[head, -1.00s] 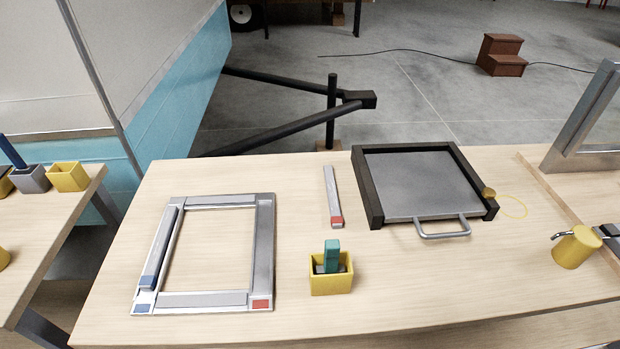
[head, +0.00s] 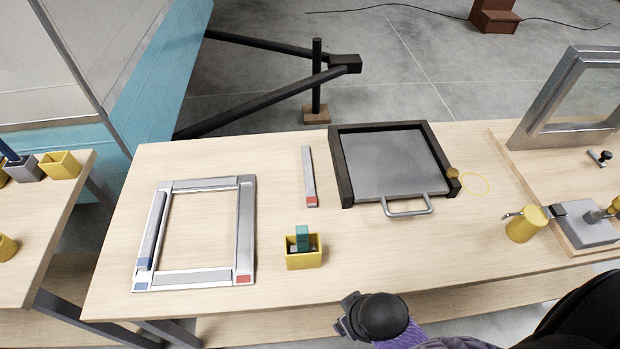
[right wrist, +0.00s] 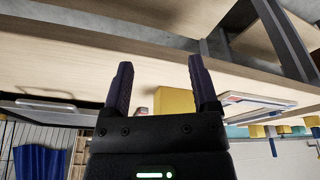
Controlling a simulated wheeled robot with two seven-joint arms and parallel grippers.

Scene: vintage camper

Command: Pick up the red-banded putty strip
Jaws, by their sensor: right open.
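The red-banded putty strip (head: 309,178) is a slim grey bar with a red band at its near end. It lies flat on the table, left of the black-sided tray and right of the rectangular frame. My right gripper (head: 348,314) is low at the front edge of the table, nearer than the strip and well apart from it. In the right wrist view its two fingers (right wrist: 160,85) are spread with nothing between them. A small reddish-grey bit beside the yellow box there may be the strip's end; I cannot be sure. My left gripper is out of view.
A yellow box (head: 304,260) with a teal-topped item stands between gripper and strip. The frame (head: 207,185), with blue and red marks, lies left. The black-sided tray (head: 437,145) with a handle is right. Table around the strip is clear.

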